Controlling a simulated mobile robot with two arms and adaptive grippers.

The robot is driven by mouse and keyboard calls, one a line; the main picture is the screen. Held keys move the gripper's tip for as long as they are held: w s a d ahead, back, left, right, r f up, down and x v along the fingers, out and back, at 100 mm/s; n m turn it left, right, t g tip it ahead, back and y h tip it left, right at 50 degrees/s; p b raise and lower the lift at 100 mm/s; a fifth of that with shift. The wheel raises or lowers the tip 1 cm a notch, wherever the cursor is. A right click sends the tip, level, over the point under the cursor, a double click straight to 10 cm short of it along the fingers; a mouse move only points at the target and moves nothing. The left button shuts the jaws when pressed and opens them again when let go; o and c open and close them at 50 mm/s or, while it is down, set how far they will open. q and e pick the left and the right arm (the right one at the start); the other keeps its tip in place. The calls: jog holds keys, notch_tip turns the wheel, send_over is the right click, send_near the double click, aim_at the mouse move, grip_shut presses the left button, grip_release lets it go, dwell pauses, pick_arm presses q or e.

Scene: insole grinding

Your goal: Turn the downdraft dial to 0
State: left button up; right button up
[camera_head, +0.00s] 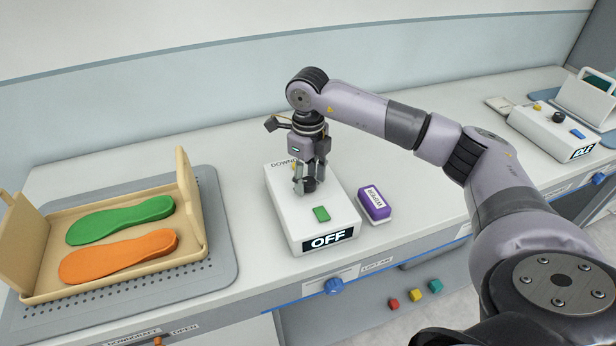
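The white downdraft control box (283,215) stands on the bench in the middle. Its front display (328,241) reads OFF, and a green button (321,214) sits on its top. My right gripper (304,185) points down over the box, with its fingers at the dark dial (309,184). The fingers partly hide the dial, so its pointer and scale cannot be read. I cannot tell whether the fingers are closed on it. My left gripper is out of view.
A tan tray (200,215) with a green insole (120,220) and an orange insole (118,256) lies on the perforated plate (226,262) at left. A purple wiper block (374,204) lies close right of the box. Another control box (540,125) reads IDLE at far right.

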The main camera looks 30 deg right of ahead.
aim_at(308, 181)
dwell(0.3)
notch_tip(308, 181, up, 12)
jog(key=shift+f, duration=0.1)
dwell(0.4)
dwell(0.4)
